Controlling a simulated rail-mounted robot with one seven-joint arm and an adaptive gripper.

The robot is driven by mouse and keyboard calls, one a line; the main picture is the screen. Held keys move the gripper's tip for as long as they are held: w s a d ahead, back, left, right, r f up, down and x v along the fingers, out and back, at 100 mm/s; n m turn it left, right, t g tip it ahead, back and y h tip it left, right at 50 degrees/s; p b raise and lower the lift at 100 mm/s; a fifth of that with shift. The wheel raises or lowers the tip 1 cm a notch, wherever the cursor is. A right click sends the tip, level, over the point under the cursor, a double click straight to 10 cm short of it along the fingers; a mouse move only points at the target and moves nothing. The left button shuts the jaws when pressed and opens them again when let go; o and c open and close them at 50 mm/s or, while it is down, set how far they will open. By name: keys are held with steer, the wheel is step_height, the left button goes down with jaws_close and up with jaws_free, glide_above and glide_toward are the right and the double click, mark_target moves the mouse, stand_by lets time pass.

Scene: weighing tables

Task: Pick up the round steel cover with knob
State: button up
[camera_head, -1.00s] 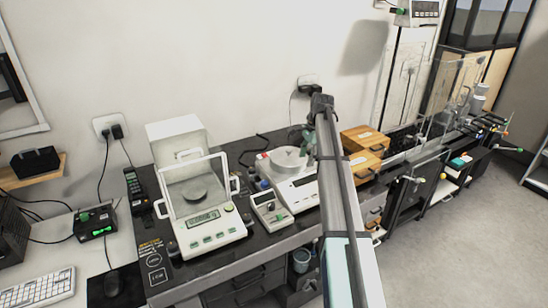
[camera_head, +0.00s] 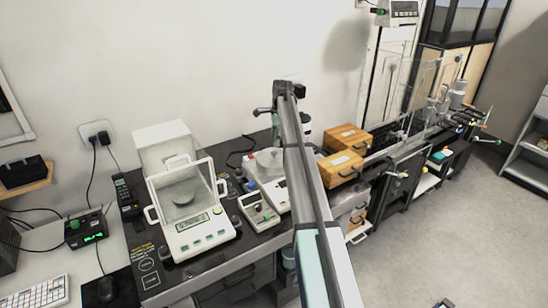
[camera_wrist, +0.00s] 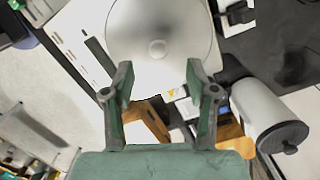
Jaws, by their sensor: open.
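The round steel cover (camera_wrist: 158,22) is a pale grey disc at the top middle of the wrist view, with a small round knob at its centre. In the head view the cover (camera_head: 268,158) sits on a white balance on the dark bench, partly hidden by my arm. My gripper (camera_wrist: 158,85) is open and empty. Its two fingers stand apart below the knob in the wrist view, and I see no contact with the cover. In the head view the gripper is mostly hidden behind my arm.
A balance with a clear draft shield (camera_head: 190,205) stands to the left, and a small white meter (camera_head: 259,208) lies between. Wooden boxes (camera_head: 343,166) are close on the right. In the wrist view a grey cylinder with a dark lid (camera_wrist: 283,134) is at the lower right.

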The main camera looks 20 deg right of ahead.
mark_target(274, 152)
steer(key=shift+a+f+p, duration=0.15)
steer(key=shift+f+p, duration=0.6)
steer(key=shift+f, duration=1.1)
steer(key=shift+a+f+p, duration=0.15)
steer(key=shift+f+p, duration=0.6)
steer(key=shift+f, duration=1.05)
jaws_close()
